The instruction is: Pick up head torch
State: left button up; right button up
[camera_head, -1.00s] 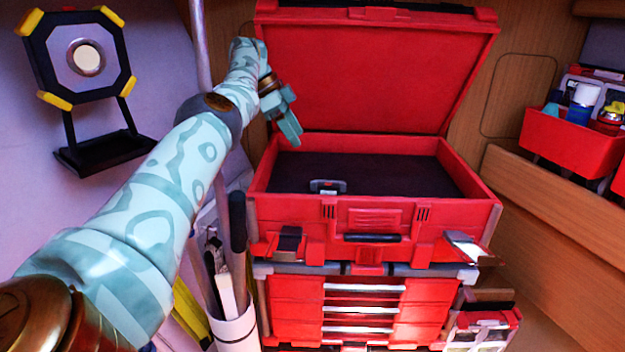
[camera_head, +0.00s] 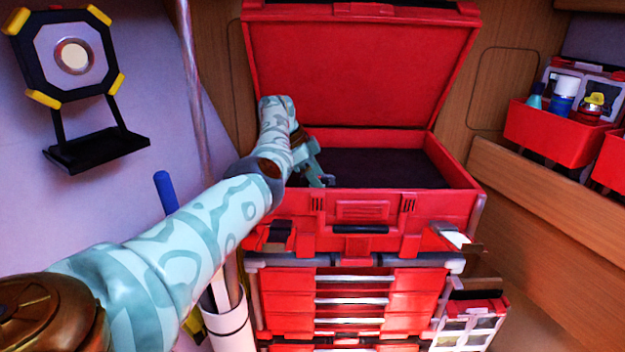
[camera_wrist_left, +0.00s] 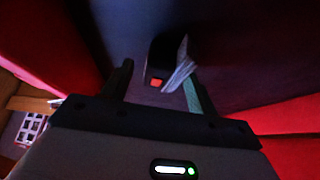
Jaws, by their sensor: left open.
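The head torch (camera_wrist_left: 163,58) shows in the left wrist view as a small dark body with a red patch and a pale grey strip at its side. It lies on the dark floor of the open red toolbox (camera_head: 362,210). My left gripper (camera_head: 320,178) reaches into the left part of the box and mostly or wholly hides the torch in the head view. In the wrist view the left gripper (camera_wrist_left: 158,82) is open, with the torch ahead of and partly between its fingertips. Contact cannot be told. My right gripper is not in view.
The box's raised lid (camera_head: 355,70) stands behind, and its red walls surround the gripper. Red drawers (camera_head: 350,300) are below. A white bin (camera_head: 230,325) stands at the lower left, a work lamp (camera_head: 73,57) at the left and a red caddy (camera_head: 550,132) at the right.

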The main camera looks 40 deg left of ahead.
pick_arm(q)
jog(key=shift+w+f, duration=0.1)
jog(key=shift+f, duration=0.2)
jog(key=c, duration=1.1)
